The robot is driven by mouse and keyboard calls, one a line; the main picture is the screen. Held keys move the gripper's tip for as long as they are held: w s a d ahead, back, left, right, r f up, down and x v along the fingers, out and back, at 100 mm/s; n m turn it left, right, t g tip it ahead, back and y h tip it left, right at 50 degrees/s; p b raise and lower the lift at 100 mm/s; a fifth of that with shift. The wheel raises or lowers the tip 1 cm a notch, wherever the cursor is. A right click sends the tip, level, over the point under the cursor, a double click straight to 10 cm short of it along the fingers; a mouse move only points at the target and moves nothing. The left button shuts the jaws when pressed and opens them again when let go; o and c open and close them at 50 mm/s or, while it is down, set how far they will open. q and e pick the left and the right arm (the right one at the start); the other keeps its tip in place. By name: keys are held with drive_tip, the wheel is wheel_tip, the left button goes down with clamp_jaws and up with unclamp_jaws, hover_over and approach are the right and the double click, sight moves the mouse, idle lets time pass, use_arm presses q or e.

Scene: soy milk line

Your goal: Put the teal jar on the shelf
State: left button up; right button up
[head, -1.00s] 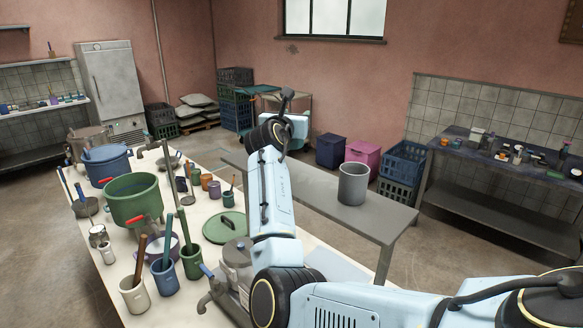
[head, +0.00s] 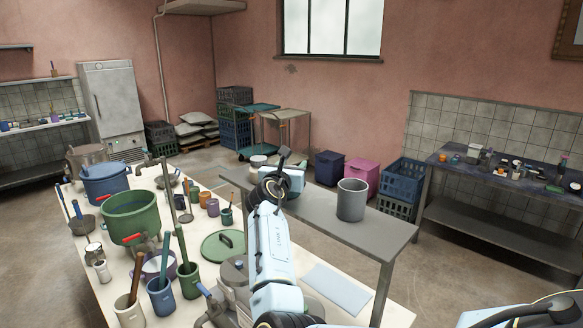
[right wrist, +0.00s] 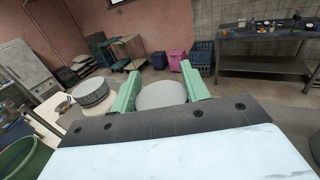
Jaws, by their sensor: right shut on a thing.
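In the right wrist view the green fingers (right wrist: 160,86) are shut on a pale grey round-topped thing (right wrist: 162,96). Its sides are hidden, so I cannot tell whether it is the teal jar. My left gripper is not in view.
A grey pot (head: 352,200) stands on the grey table (head: 310,205). The white table at left is crowded with a green pot (head: 130,215), a blue pot (head: 105,182) and several utensil cups. Carts (head: 258,125), crates (head: 403,178) and a workbench (head: 500,175) stand behind. Open floor lies between.

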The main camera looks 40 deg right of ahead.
drive_tip(key=shift+f, duration=0.1)
drive_tip(key=o, duration=1)
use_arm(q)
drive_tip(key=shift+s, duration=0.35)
use_arm(e)
drive_tip(key=o, duration=0.3)
drive_tip(key=shift+o, duration=0.2)
drive_tip(key=shift+r, duration=0.25)
drive_tip(key=shift+s+a+p, duration=0.2)
drive_tip(key=shift+a+p, duration=0.2)
use_arm(q)
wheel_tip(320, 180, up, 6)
drive_tip(key=p, duration=0.5)
use_arm(e)
drive_tip(key=v, duration=1.1)
drive_tip(key=shift+f, duration=0.1)
